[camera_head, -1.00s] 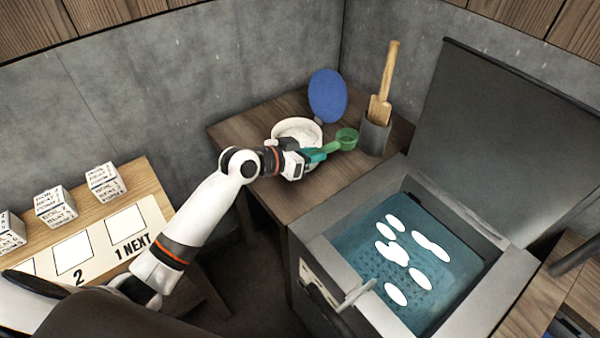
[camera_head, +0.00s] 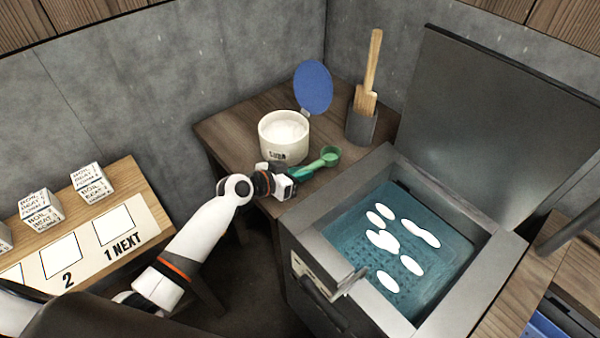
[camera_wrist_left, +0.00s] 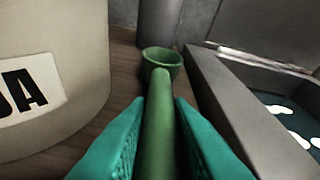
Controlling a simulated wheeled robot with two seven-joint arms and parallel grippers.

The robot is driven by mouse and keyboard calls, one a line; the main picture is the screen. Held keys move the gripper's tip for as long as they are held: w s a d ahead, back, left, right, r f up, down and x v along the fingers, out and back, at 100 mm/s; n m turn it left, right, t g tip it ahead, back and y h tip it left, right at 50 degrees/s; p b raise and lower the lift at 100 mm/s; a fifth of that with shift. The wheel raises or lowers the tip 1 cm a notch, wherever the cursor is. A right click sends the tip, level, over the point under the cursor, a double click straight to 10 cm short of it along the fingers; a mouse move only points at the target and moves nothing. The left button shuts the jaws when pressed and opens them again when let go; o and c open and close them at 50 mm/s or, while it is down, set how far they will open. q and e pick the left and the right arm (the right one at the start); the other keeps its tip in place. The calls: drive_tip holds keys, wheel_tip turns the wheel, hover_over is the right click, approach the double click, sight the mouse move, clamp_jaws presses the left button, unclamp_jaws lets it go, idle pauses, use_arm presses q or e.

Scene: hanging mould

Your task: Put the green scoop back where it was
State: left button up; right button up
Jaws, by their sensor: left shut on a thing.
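The green scoop (camera_head: 318,164) is held by its handle in my left gripper (camera_head: 290,177). Its bowl points away from the gripper, to the right, just in front of a white tub labelled "SUDA" or similar (camera_head: 284,150). In the left wrist view, the scoop (camera_wrist_left: 161,85) runs straight ahead between the teal fingers (camera_wrist_left: 158,140), which are shut on the handle. The tub (camera_wrist_left: 50,60) stands close on the left there. Whether the scoop touches the table is hard to tell. My right gripper is not in view.
A blue round paddle (camera_head: 313,86) stands behind the tub. A grey holder (camera_head: 361,127) with a wooden paddle stands to its right. An open basin (camera_head: 420,250) with teal water and white ovals is at right. White cubes (camera_head: 91,183) sit on the left bench.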

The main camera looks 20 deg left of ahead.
use_arm(q)
drive_tip(key=shift+f, duration=0.15)
drive_tip(key=o, duration=0.9)
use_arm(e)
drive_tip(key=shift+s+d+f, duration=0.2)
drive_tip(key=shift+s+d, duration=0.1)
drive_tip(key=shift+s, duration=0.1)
use_arm(q)
drive_tip(key=shift+r, duration=0.25)
drive_tip(key=shift+s+a, duration=0.2)
drive_tip(key=b+v, duration=0.1)
drive_tip(key=v, duration=1)
drive_tip(key=shift+s+r, duration=0.1)
drive_tip(key=shift+s, duration=0.1)
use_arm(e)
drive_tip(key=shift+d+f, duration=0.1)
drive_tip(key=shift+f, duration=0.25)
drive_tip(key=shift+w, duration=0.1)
